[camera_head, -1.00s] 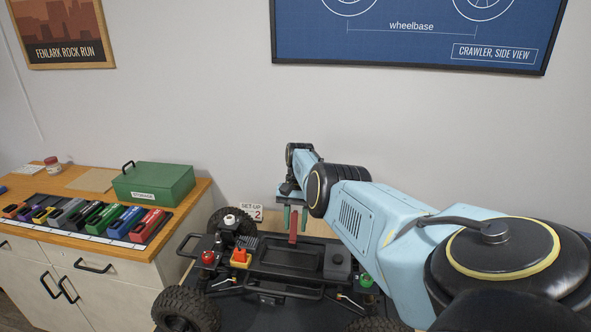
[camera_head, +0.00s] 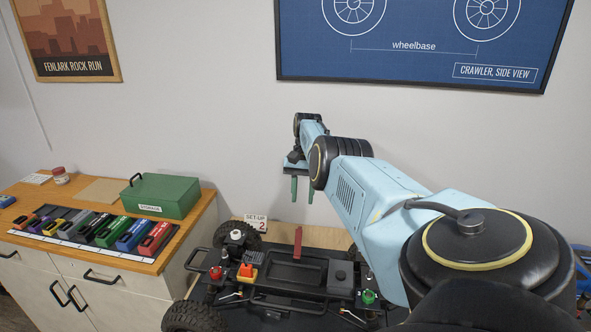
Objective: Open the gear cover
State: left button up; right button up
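The crawler (camera_head: 262,298) stands on the bench with a dark chassis and a shallow black tray (camera_head: 297,271) in its middle. A narrow red piece (camera_head: 298,242) stands upright at the tray's back edge; I cannot tell for sure whether it is the gear cover or part of it. A dark box with a round knob (camera_head: 340,275) sits right of the tray. My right gripper (camera_head: 303,190) points down above the red piece, clear of it, with its green fingers apart and nothing between them. My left gripper is not in view.
A red knob (camera_head: 215,273), an orange-red switch (camera_head: 246,270) and a green knob (camera_head: 368,297) are on the crawler. A set-up card (camera_head: 256,224) stands behind it. A cabinet at left holds a green storage box (camera_head: 160,196) and several coloured packs. My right arm covers the right side.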

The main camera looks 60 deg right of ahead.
aim_at(341, 275)
jog(key=k, duration=2)
